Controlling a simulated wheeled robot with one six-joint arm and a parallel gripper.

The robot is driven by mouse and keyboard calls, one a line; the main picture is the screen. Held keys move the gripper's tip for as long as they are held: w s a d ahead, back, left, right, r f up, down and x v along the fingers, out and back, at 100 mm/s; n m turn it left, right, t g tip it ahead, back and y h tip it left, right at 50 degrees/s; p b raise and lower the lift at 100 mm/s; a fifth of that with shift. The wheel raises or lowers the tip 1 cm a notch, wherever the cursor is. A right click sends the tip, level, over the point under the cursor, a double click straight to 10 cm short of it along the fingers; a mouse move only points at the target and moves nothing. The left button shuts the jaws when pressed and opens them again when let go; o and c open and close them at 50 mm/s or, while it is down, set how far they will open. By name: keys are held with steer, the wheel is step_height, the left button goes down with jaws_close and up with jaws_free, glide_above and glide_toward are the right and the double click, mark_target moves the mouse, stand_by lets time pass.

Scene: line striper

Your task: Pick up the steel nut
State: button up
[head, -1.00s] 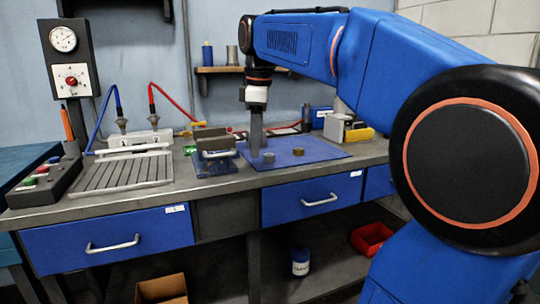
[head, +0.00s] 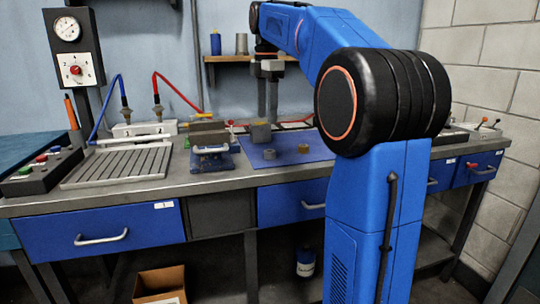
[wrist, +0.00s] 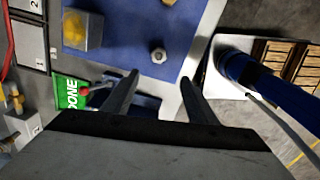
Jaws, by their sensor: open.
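The steel nut (head: 270,154) is a small grey piece lying on the blue mat (head: 318,143) near the mat's front left. In the wrist view the nut (wrist: 158,56) lies flat with a hole in its middle, on the mat beyond my fingertips and roughly centred between them. My gripper (head: 268,112) points down above the mat, behind the nut in the head view. Its two dark fingers are spread and empty in the wrist view (wrist: 158,86). Nothing hides the nut.
A grey block (head: 261,132) stands behind the nut; its yellow centre shows in the wrist view (wrist: 78,28). A brass nut (head: 303,148) lies to the right. A small vise (head: 211,146) stands left of the mat. The bench's front edge is close.

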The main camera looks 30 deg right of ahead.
glide_above(269, 151)
steer(key=a, duration=0.1)
step_height(269, 151, down, 7)
steer(key=shift+s, duration=0.1)
steer(key=f, duration=0.2)
steer(key=d+f, duration=0.1)
steer(key=f, duration=0.1)
steer(key=shift+d+f, duration=0.1)
steer(key=shift+d, duration=0.05)
steer(key=shift+w+f, duration=0.2)
steer(key=shift+f, duration=0.35)
steer(key=shift+c, duration=0.7)
steer(key=c, duration=1.1)
